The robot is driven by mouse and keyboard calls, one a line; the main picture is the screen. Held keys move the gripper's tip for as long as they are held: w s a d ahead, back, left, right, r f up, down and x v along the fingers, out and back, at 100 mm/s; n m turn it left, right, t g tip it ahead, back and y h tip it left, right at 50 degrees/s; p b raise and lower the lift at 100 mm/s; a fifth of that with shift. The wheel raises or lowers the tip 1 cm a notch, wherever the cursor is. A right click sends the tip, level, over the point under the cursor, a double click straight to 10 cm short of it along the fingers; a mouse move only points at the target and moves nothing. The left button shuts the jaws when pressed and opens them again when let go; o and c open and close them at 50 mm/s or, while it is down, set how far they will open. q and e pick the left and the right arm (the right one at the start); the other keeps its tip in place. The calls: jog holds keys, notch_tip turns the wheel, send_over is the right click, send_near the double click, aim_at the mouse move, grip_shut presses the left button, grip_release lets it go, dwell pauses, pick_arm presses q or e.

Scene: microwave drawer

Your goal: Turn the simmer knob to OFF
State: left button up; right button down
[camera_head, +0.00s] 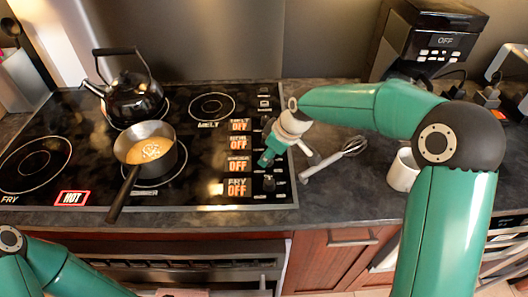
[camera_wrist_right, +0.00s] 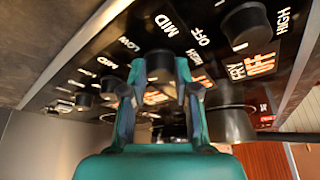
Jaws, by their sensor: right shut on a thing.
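The black cooktop has a column of black knobs along its right edge, with glowing displays beside them. My right gripper (camera_head: 266,160) reaches down onto this column, just above the fry knob (camera_head: 269,183). In the right wrist view, my right gripper (camera_wrist_right: 160,78) is shut around a dark knob (camera_wrist_right: 160,62), the one beside the fry knob (camera_wrist_right: 245,24); by its place it is the simmer knob. The gripper mostly hides it in the head view. The simmer display (camera_head: 238,166) appears to read OFF. My left gripper is out of view; only arm links show at lower left.
A pan of food (camera_head: 147,150) sits on the front burner, its handle toward the counter's edge. A black kettle (camera_head: 134,98) stands behind it. A HOT light (camera_head: 73,198) glows at front left. A whisk (camera_head: 335,158) and a white cup (camera_head: 403,171) are right of the cooktop.

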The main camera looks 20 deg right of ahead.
jog(key=n, duration=0.3)
jog(key=shift+w+d+r+g+y, duration=0.1)
jog(key=shift+w+d+g+y, duration=0.1)
jog(key=shift+d+g+y, duration=0.15)
jog(key=shift+a+n, duration=0.1)
jog(key=shift+n, duration=0.4)
jog(key=shift+w+r, duration=0.1)
jog(key=c, duration=0.9)
grip_release()
jog(key=shift+y, duration=0.25)
jog(key=shift+o, duration=0.2)
jog(key=shift+g, duration=0.25)
jog(key=v, duration=1.1)
jog(key=shift+s+r, duration=0.2)
jog(key=shift+r, duration=0.1)
